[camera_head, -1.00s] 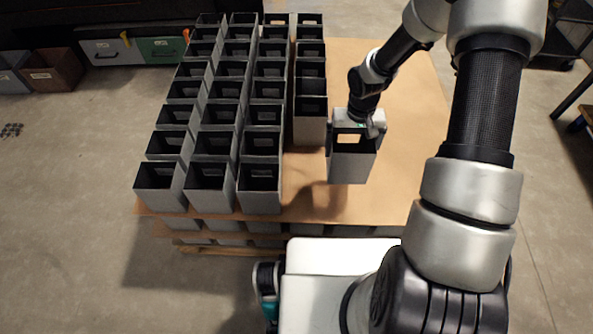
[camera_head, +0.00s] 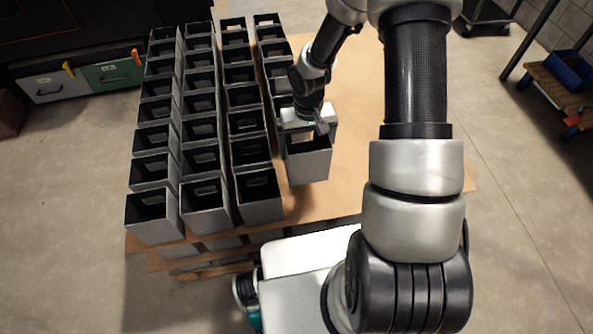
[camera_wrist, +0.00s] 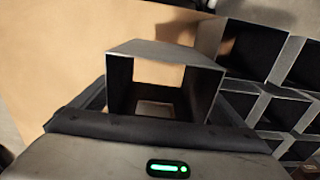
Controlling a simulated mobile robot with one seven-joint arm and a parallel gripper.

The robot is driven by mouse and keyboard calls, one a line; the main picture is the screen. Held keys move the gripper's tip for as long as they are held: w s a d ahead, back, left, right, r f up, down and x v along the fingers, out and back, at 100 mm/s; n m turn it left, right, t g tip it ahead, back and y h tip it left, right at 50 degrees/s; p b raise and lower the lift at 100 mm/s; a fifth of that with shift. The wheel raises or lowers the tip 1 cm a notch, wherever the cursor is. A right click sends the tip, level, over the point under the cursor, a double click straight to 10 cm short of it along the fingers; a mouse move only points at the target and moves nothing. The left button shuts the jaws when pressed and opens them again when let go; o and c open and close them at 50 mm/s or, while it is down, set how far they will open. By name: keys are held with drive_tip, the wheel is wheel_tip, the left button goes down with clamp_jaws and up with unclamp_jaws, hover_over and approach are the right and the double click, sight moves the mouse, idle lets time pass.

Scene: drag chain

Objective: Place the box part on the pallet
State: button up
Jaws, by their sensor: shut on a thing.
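My gripper (camera_head: 312,127) is shut on a grey open-topped box part (camera_head: 308,166). The box part hangs upright at the front of the fourth row, close to the right side of the third row. Whether its base touches the sheet cannot be told. In the wrist view the held box part (camera_wrist: 165,52) shows its open top in front of my gripper, with neighbouring boxes to the right. The pallet is topped by a brown sheet (camera_head: 362,150) bearing several rows of grey boxes.
The nearest front box of the third row (camera_head: 259,196) stands just left of the held one. The brown sheet is bare to the right. Grey and green bins (camera_head: 112,74) lie at the back left. A shelf with a blue bin (camera_head: 572,70) stands at the right.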

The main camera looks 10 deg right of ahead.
wheel_tip(320, 180, down, 10)
drive_tip(key=b, duration=0.2)
drive_tip(key=shift+r, duration=0.15)
drive_tip(key=shift+b, duration=0.3)
drive_tip(key=shift+f, duration=0.2)
drive_tip(key=o, duration=1.2)
